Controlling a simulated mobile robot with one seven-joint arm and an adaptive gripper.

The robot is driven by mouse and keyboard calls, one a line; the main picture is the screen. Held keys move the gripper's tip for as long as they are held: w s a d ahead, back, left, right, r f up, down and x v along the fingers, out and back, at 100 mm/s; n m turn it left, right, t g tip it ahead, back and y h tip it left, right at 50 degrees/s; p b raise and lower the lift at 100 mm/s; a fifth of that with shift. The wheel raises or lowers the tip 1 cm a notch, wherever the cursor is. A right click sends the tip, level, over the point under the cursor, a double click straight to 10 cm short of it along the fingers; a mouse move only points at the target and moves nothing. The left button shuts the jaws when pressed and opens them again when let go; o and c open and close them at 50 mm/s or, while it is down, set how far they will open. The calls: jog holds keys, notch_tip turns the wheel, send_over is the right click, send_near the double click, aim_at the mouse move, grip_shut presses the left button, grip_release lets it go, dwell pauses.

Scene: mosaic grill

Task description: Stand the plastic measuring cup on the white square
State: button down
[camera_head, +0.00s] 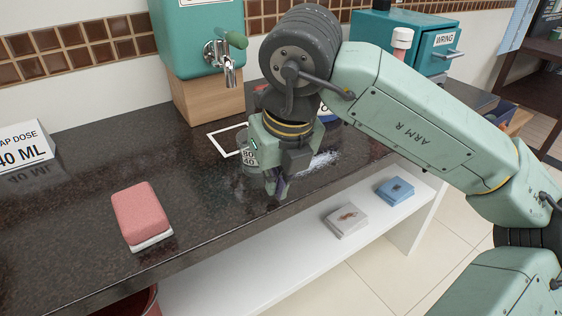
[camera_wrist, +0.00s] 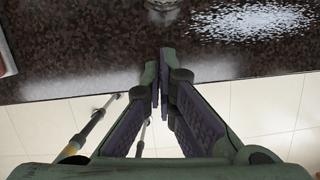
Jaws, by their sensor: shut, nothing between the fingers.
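The clear plastic measuring cup (camera_head: 249,157), marked 80 and 40, stands on the dark counter, partly hidden behind my gripper. A small part of it shows at the top edge of the wrist view (camera_wrist: 165,7). The white square (camera_head: 216,142) is an outline on the counter below the tap. The cup is at its right front side; my gripper hides how much of the cup is within it. My gripper (camera_head: 275,188) is shut and empty, pointing down at the counter's front edge, in front of the cup. Its fingertips (camera_wrist: 163,52) are together in the wrist view.
A teal dispenser (camera_head: 198,35) with a metal tap (camera_head: 226,62) stands on a wooden block behind the square. White powder or foam (camera_wrist: 250,22) lies right of the cup. A pink sponge (camera_head: 139,211) lies at the front left. The counter between sponge and cup is clear.

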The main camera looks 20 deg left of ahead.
jog(key=shift+w+a+r+p, duration=0.15)
jog(key=shift+w+a+p, duration=0.15)
jog(key=shift+w+a, duration=0.9)
jog(key=w+a, duration=0.3)
jog(key=w+a+b, duration=0.1)
jog(key=w+a, duration=0.2)
jog(key=shift+w+a+b, duration=0.2)
jog(key=shift+a+b, duration=0.1)
jog(key=shift+a, duration=0.05)
jog(key=shift+d, duration=0.1)
